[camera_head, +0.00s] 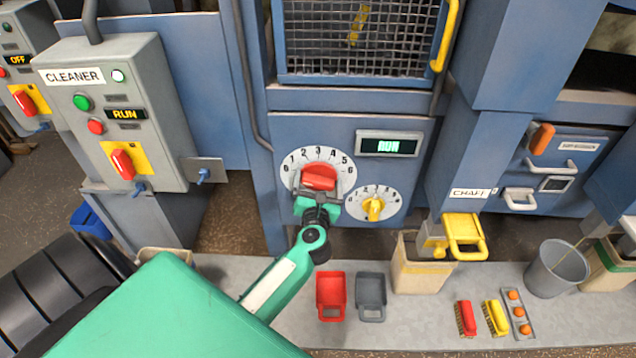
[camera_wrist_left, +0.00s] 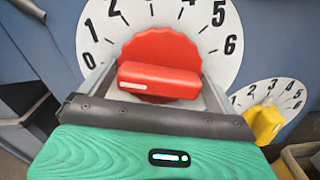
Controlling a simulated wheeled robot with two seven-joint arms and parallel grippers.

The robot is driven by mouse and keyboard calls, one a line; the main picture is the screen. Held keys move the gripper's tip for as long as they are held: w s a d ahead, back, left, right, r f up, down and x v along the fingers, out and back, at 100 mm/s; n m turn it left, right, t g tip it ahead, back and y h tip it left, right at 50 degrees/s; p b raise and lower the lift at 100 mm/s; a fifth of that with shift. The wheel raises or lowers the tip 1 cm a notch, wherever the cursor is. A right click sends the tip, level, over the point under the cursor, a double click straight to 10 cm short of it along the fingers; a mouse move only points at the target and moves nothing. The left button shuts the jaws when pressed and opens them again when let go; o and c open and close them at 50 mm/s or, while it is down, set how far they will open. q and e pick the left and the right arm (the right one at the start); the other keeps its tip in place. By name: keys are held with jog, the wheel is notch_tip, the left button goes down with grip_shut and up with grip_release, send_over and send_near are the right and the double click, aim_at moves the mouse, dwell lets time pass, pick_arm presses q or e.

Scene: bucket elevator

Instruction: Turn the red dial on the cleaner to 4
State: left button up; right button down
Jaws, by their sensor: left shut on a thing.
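The red dial (camera_head: 319,176) sits on a white round face numbered 0 to 6 on the blue machine's front. In the left wrist view the red dial (camera_wrist_left: 160,48) fills the middle, and a white mark shows at the left end of its raised bar, on the low-number side. I cannot tell exactly which number it points to. My left gripper (camera_head: 317,190) comes from below and is shut on the dial. In the wrist view my left gripper (camera_wrist_left: 158,92) has a finger at each side of the bar. The lower dial face is hidden. My right gripper is not in view.
A smaller yellow dial (camera_head: 375,208) is close at the right. The grey CLEANER box (camera_head: 115,110) stands at the left. Below are a red scoop (camera_head: 331,296), a grey scoop (camera_head: 371,296) and a beige bin (camera_head: 420,272).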

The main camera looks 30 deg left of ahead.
pick_arm(q)
jog(key=shift+r+p, duration=0.15)
jog(key=shift+p, duration=0.15)
jog(key=shift+m+p, duration=0.75)
jog(key=shift+m, duration=0.15)
jog(key=m+p, duration=0.7)
jog(key=m, duration=0.1)
jog(key=shift+d, duration=0.1)
jog(key=m+p, duration=0.3)
jog(key=m, duration=0.2)
jog(key=shift+p, duration=0.35)
jog(key=shift+f+m+p, duration=0.15)
jog(key=shift+m+p, duration=0.35)
jog(key=shift+m, duration=0.65)
jog(key=shift+f+m+p, duration=0.15)
jog(key=shift+m+p, duration=0.35)
jog(key=shift+m, duration=0.65)
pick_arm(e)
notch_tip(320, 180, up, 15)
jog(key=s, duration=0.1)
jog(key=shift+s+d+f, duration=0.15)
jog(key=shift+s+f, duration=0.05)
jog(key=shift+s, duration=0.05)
pick_arm(q)
jog(key=o, duration=0.6)
